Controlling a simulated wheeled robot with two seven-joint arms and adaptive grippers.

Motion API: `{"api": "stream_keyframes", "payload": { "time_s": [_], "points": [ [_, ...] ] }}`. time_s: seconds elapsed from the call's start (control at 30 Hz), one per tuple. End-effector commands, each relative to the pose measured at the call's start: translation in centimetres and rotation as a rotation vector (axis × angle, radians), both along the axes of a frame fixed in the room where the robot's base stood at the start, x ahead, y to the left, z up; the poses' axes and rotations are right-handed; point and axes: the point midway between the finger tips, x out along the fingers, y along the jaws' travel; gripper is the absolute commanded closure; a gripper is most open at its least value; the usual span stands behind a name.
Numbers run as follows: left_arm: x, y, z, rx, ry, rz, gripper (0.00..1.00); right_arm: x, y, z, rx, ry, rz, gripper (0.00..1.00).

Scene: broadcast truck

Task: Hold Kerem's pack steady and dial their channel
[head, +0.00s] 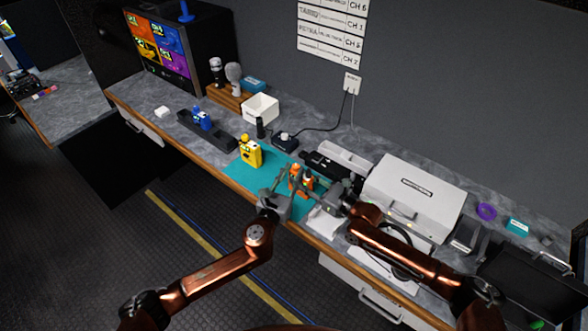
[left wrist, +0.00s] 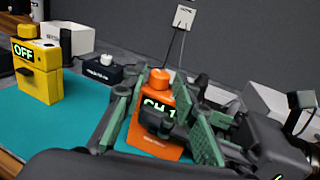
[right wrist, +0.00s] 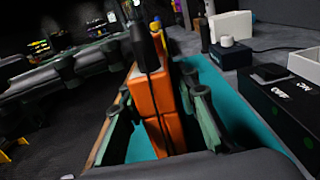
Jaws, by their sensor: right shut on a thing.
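An orange pack (head: 297,184) with a top knob (left wrist: 158,78) and black antenna stands upright on a teal mat (head: 235,176). Its display reads "CH 1" in the left wrist view (left wrist: 157,106); the name label below is too small to read. My right gripper (head: 318,188) is shut on the pack's body, which also shows between its fingers in the right wrist view (right wrist: 160,105). My left gripper (left wrist: 160,115) is open in front of the pack, its fingers apart on either side. A dark part hides some of the pack's front.
A yellow pack (head: 250,153) reading "OFF" stands left on the mat. A blue pack (head: 203,120) sits in a dark tray. A wall list (head: 332,30) pairs names with channels. A white case (head: 415,190) stands right; a white box (head: 261,107) stands behind.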

Motion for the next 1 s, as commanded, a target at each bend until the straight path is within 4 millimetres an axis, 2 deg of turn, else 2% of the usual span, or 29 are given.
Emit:
{"api": "stream_keyframes", "payload": {
  "time_s": [0.2,0.47,0.87,1.0],
  "points": [
    [1.5,-0.5,0.0,0.000,0.001,0.000,0.74,0.0,0.0,0.0,0.001,-0.001,0.000,1.00],
    [1.6,-0.6,0.0,0.000,0.001,0.000,0.74,0.0,0.0,0.0,0.001,-0.001,0.000,1.00],
    [1.5,-0.5,0.0,0.000,0.001,0.001,1.00,0.0,0.0,0.0,0.001,-0.001,0.000,1.00],
    [1.6,-0.5,0.0,0.001,0.000,0.001,1.00,0.0,0.0,0.0,0.001,-0.001,0.000,1.00]
  ]
}}
